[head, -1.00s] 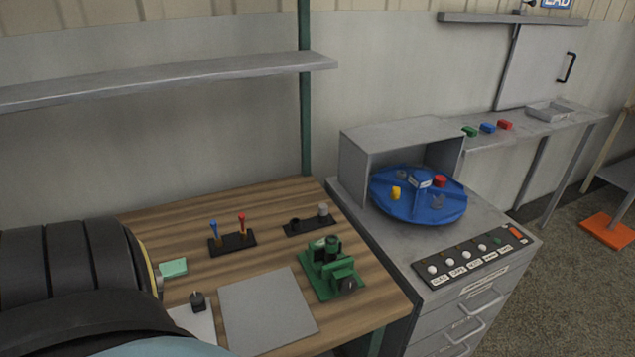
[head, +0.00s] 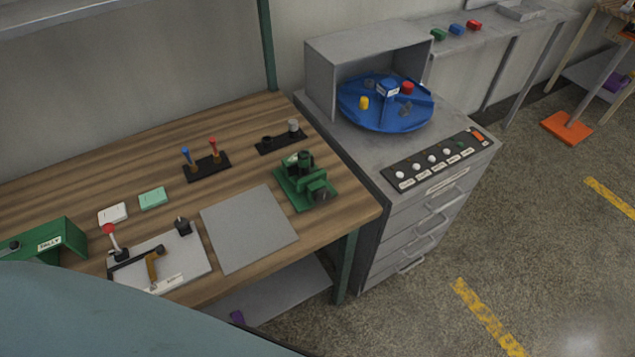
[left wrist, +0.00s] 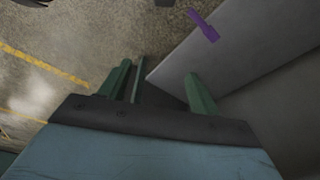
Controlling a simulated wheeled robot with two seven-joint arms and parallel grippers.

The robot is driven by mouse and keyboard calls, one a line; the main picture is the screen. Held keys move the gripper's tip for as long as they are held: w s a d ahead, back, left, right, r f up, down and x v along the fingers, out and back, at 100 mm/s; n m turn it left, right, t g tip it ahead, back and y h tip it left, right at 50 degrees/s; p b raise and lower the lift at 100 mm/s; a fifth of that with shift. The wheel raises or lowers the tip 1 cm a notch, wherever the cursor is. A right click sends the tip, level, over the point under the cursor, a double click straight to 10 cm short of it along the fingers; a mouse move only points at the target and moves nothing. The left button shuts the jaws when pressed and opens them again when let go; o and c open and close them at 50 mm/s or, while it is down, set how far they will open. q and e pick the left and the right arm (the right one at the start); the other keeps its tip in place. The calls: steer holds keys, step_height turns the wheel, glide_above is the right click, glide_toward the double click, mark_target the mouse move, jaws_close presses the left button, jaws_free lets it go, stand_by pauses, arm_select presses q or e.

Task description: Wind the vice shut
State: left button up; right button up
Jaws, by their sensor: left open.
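The green vice (head: 304,184) stands on its green base plate near the right edge of the wooden bench in the head view. A dark round part (head: 321,194) faces the front of it. The jaw gap is too small to judge. My left gripper (left wrist: 158,70) shows in the left wrist view with its two green fingers apart and nothing between them. It points down past the bench's lower shelf and the floor, away from the vice. In the head view only a teal part of my body shows at lower left. My right gripper is in neither view.
A grey plate (head: 248,229) lies left of the vice; black blocks with pegs (head: 206,166) stand behind. A toggle-clamp board (head: 190,258) and green tally box (head: 50,242) are further left. A cabinet with a blue turntable (head: 385,118) adjoins at right. A purple object (left wrist: 203,26) shows at lower shelf level.

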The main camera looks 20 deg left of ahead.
arm_select(q)
steer(key=w+d+r+p, duration=0.1)
steer(key=w+r+p, duration=0.15)
steer(key=r, duration=0.65)
steer(key=w+r+p, duration=0.1)
steer(key=w+r, duration=0.3)
steer(key=r, duration=0.6)
step_height(320, 180, up, 20)
steer(key=n+h+p, duration=0.2)
steer(key=n+p, duration=0.1)
steer(key=n, duration=1)
glide_above(321, 192)
steer(key=s+a, duration=0.2)
steer(key=s, duration=0.1)
steer(key=x, duration=0.4)
steer(key=b+x, duration=0.1)
steer(key=x, duration=0.3)
steer(key=w+x, duration=0.1)
steer(key=x, duration=0.4)
steer(key=shift+a+r+b, duration=0.1)
steer(key=shift+a+b, duration=0.2)
steer(key=shift+c, duration=0.2)
steer(key=c, duration=0.9)
steer(key=shift+c, duration=0.2)
